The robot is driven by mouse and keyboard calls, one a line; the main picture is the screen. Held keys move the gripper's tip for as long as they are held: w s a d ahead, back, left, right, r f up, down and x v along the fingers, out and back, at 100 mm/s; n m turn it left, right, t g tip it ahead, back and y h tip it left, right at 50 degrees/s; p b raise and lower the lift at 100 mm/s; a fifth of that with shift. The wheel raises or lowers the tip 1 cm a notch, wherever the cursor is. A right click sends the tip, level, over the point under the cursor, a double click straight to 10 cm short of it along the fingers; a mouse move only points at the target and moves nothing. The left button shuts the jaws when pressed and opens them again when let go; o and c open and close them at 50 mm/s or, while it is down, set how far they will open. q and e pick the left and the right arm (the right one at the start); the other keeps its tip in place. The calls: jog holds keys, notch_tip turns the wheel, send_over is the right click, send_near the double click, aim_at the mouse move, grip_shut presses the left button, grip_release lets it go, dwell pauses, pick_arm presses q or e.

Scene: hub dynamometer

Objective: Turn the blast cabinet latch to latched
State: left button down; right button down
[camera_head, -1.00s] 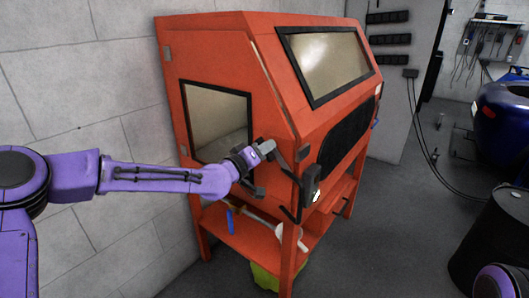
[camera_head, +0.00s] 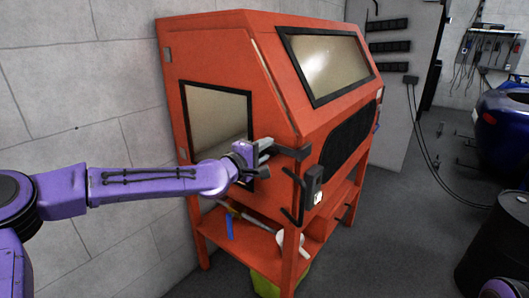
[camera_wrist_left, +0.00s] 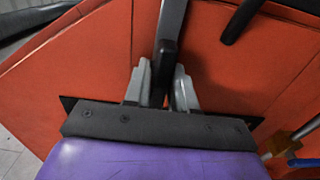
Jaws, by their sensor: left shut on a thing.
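The orange blast cabinet (camera_head: 225,55) stands against the wall in the head view. Its latch (camera_head: 289,152) is a dark lever at the near corner and lies roughly level. My left gripper (camera_head: 264,150) is at the lever's left end and shut on it. In the left wrist view the fingers of my left gripper (camera_wrist_left: 162,88) close on either side of the dark latch bar (camera_wrist_left: 168,45). The gripper hides the lever's end in the head view.
A dark box (camera_head: 314,181) and a black handle (camera_head: 295,205) are on the cabinet front below the latch. The lower shelf (camera_head: 258,238) holds several small items. A black barrel (camera_head: 497,245) stands at the right. The floor between is mostly clear.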

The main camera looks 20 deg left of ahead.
pick_arm(q)
jog(key=shift+n, duration=0.3)
jog(key=c, duration=0.9)
grip_release()
jog(key=shift+c, duration=0.2)
jog(key=v, duration=1)
jog(key=shift+s, duration=0.25)
jog(key=shift+a, duration=0.15)
